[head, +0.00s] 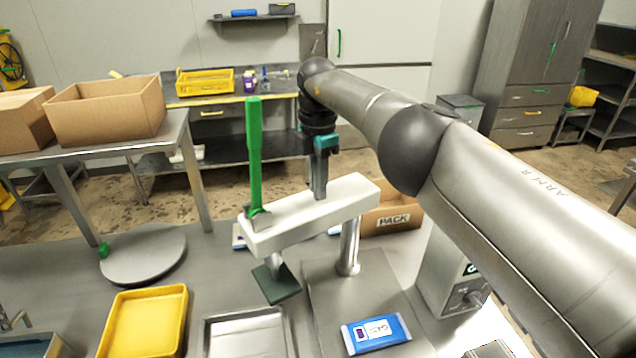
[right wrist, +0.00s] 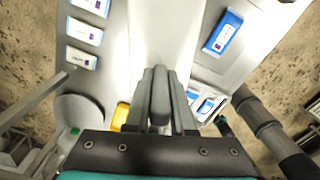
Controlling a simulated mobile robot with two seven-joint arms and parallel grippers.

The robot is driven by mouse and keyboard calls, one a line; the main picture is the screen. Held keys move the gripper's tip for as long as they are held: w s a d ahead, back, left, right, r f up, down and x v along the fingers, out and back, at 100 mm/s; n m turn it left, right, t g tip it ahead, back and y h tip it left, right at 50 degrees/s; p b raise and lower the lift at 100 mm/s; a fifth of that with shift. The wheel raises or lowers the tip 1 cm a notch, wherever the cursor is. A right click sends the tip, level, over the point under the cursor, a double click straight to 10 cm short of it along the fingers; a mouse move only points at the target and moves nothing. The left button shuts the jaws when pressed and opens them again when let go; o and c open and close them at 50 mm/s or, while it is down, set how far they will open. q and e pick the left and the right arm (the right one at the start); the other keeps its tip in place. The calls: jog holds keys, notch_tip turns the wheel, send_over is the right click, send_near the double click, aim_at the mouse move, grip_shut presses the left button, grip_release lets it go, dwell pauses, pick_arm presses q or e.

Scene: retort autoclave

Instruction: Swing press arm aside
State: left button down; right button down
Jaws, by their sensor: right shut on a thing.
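The press arm (head: 318,212) is a thick white beam on a metal post (head: 348,248), with a tall green handle (head: 254,155) at its left end. A dark green press pad (head: 276,283) hangs below that end. My right gripper (head: 319,190) reaches down onto the beam's middle and is shut on it; the exact finger contact is partly hidden. In the right wrist view, the closed fingers (right wrist: 160,98) point at the white beam (right wrist: 165,35). A blue pouch (head: 375,334) lies on the press base, to the right of the pad. My left gripper is not in view.
A yellow tray (head: 145,322) and a metal tray (head: 247,335) stand in front. A round grey disc (head: 142,256) lies at the left. A box marked PACK (head: 393,221) stands behind the post. A control box (head: 450,275) stands at the right, under my right arm.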

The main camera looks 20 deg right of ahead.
jog(key=c, duration=0.8)
grip_release()
jog(key=shift+o, duration=0.2)
notch_tip(320, 180, up, 5)
notch_tip(320, 180, up, 8)
jog(key=p, duration=0.6)
jog(key=shift+p, duration=0.4)
jog(key=shift+r+p, duration=1.15)
jog(key=shift+p, duration=0.05)
